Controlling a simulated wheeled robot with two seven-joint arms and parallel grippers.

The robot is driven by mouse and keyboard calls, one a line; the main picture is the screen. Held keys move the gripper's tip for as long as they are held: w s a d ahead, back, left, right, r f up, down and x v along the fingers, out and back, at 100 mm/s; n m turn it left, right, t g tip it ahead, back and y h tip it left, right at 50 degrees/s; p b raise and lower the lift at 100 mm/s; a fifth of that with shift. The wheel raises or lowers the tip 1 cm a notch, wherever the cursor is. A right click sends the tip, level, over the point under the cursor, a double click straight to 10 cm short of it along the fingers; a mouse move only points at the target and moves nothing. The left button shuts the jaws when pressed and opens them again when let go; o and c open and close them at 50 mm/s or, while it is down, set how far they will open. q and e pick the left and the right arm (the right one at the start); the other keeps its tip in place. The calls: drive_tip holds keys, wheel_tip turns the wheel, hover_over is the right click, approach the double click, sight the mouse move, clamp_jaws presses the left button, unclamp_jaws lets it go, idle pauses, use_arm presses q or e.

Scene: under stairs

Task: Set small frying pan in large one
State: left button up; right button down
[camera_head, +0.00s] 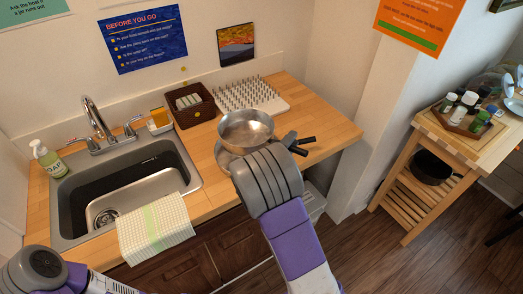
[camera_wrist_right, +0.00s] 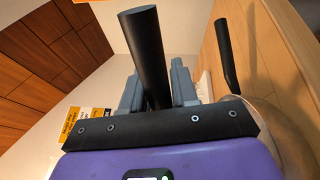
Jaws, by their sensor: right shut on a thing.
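A steel frying pan (camera_head: 247,130), seemingly the small one, is held above the counter over a second steel pan, the large one (camera_head: 224,157). The large pan is mostly hidden by the upper pan and my right arm. My right gripper (camera_head: 288,139) is shut on a black handle, large in the right wrist view (camera_wrist_right: 147,60), where the gripper (camera_wrist_right: 158,85) has its fingers on both sides. A second black handle (camera_wrist_right: 226,50) lies apart to the right there. Whether the pans touch is unclear. My left arm shows at the lower left, without its gripper.
A sink (camera_head: 125,190) with a towel (camera_head: 153,228) is left of the pans. A wicker basket (camera_head: 194,107) and a spiked white rack (camera_head: 250,95) stand behind them. The wooden counter (camera_head: 325,125) is clear at the right end. A wooden cart (camera_head: 440,150) stands far right.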

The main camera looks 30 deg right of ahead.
wheel_tip(320, 180, down, 8)
drive_tip(key=b, duration=0.1)
drive_tip(key=shift+f+b, duration=0.2)
drive_tip(key=shift+b, duration=0.1)
drive_tip(key=shift+s, duration=0.1)
drive_tip(key=shift+f, duration=0.2)
drive_tip(key=c, duration=0.9)
unclamp_jaws()
drive_tip(key=shift+o, duration=0.2)
drive_tip(key=v, duration=1.2)
